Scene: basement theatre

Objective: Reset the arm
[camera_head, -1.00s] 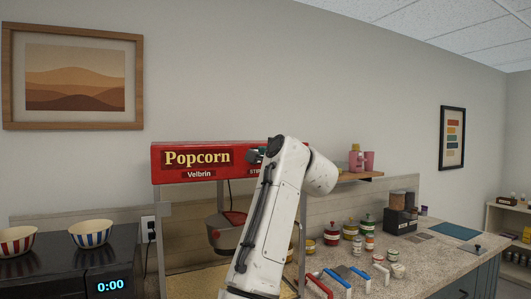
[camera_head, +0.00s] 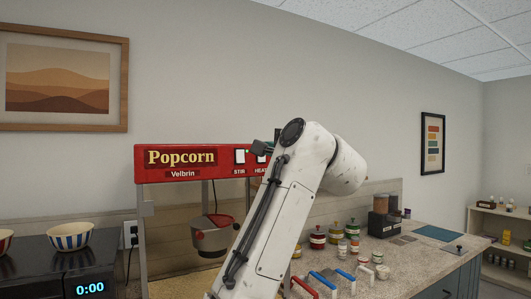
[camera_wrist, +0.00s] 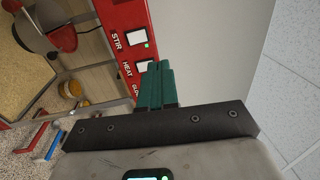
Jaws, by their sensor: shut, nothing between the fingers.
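My white arm rises in front of the popcorn machine (camera_head: 182,157) in the head view, bent at the elbow. My gripper (camera_wrist: 158,72) shows in the wrist view with its green fingers together and nothing between them. The fingertips are close to the machine's red front panel, beside the STIR (camera_wrist: 136,38) and HEAT (camera_wrist: 145,66) switches. Whether they touch the panel, I cannot tell. In the head view most of my gripper is hidden behind the arm; a dark part of it shows near the panel's right end.
A kettle (camera_head: 211,238) hangs inside the machine. A striped bowl (camera_head: 70,236) stands on the dark microwave (camera_head: 45,275) at left. The counter (camera_head: 420,257) at right holds jars, a dispenser (camera_head: 381,222) and coloured-handled scoops (camera_head: 328,283).

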